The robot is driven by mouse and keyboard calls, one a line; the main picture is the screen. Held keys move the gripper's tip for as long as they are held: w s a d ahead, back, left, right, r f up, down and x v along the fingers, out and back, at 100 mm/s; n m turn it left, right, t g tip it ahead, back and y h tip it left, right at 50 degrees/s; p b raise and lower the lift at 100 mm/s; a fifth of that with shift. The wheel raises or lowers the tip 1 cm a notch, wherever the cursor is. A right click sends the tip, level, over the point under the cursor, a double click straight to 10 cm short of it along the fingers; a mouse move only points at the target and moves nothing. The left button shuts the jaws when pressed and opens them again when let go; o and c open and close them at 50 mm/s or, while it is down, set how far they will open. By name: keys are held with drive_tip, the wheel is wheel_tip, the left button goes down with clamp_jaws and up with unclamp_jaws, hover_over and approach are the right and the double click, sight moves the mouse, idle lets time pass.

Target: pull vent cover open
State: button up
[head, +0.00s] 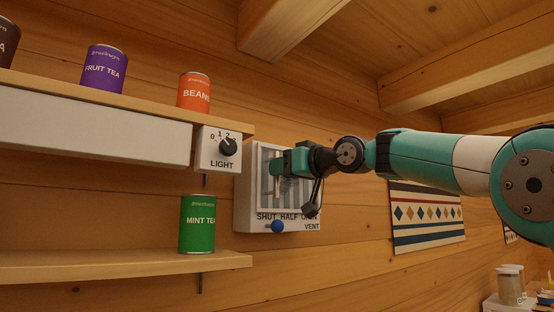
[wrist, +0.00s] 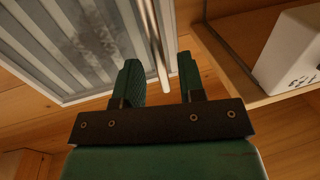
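The vent (head: 243,205) is a pale box on the log wall with grey slats and the words SHUT, HALF and a partly hidden third word. A blue knob (head: 277,226) sits at its lower edge, below and between SHUT and HALF. My gripper (head: 277,170) is in front of the slats and hides part of them. In the wrist view the slatted vent (wrist: 85,45) fills the upper left. A thin metal bar (wrist: 157,45) reaches between my gripper's fingers (wrist: 162,82). The fingers are apart, with gaps showing beside the bar.
A light switch box (head: 208,160) with a black dial is left of the vent. A green mint tea can (head: 197,224) stands on the lower shelf (head: 120,265). Orange beans (head: 194,92) and purple fruit tea (head: 104,69) stand on the upper shelf. A patterned hanging (head: 425,215) is at right.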

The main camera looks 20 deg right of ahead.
drive_tip(key=shift+p+x, duration=0.3)
drive_tip(key=shift+x, duration=0.85)
clamp_jaws()
